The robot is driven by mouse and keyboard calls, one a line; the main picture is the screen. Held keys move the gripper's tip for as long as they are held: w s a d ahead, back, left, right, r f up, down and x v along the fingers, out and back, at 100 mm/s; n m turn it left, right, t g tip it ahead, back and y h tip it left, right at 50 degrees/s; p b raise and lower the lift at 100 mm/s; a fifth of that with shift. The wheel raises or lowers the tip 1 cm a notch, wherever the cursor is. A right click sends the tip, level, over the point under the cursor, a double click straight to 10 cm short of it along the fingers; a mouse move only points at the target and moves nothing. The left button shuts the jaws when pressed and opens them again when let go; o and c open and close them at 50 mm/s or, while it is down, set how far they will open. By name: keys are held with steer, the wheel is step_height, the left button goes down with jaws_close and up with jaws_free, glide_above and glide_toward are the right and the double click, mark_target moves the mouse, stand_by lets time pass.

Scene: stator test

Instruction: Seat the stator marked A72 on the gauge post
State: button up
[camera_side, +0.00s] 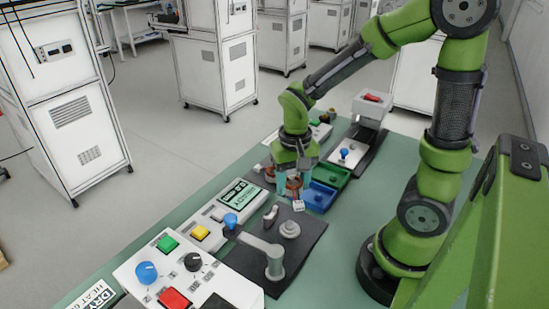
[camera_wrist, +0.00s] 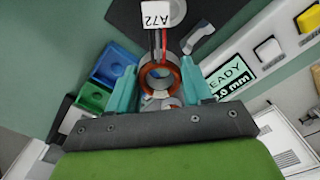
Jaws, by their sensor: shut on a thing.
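The stator (camera_wrist: 160,76), a ring with copper windings, is held between the teal fingers of my gripper (camera_wrist: 158,84). Red and black leads run from it to a white tag (camera_wrist: 157,14) reading A72. In the side view my gripper (camera_side: 293,183) holds the stator (camera_side: 294,189) near the trays, behind the dark plate. A pale round stepped piece (camera_side: 289,229), which looks like the gauge post, stands on the dark plate (camera_side: 304,250), apart from the stator. In the wrist view the tag partly covers this piece (camera_wrist: 177,11).
A blue tray (camera_side: 319,198) and a green tray (camera_side: 331,177) stand just right of my gripper. A grey arm with a blue knob (camera_side: 231,220) stands on the plate. The display (camera_wrist: 231,76) shows READY and a mm reading. A button panel (camera_side: 187,275) sits at the front left.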

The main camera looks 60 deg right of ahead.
steer(key=m, duration=0.1)
steer(key=a+m, duration=0.1)
steer(key=m, duration=0.2)
steer(key=shift+s+a+r, duration=0.15)
steer(key=shift+a+r, duration=0.15)
steer(key=shift+a, duration=0.1)
steer(key=a+m, duration=0.1)
steer(key=m, duration=0.5)
steer(key=s+a+r+m, duration=0.1)
steer(key=m, duration=0.3)
steer(key=shift+a, duration=0.3)
steer(key=m, duration=0.6)
steer(key=shift+s+a, duration=0.2)
steer(key=shift+s, duration=0.15)
steer(key=m, duration=0.6)
steer(key=shift+s, duration=0.25)
glide_above(290, 223)
steer(key=shift+m, duration=0.3)
steer(key=shift+f, duration=2.35)
steer(key=shift+f, duration=0.1)
steer(key=shift+f, duration=0.95)
steer(key=shift+f, duration=0.35)
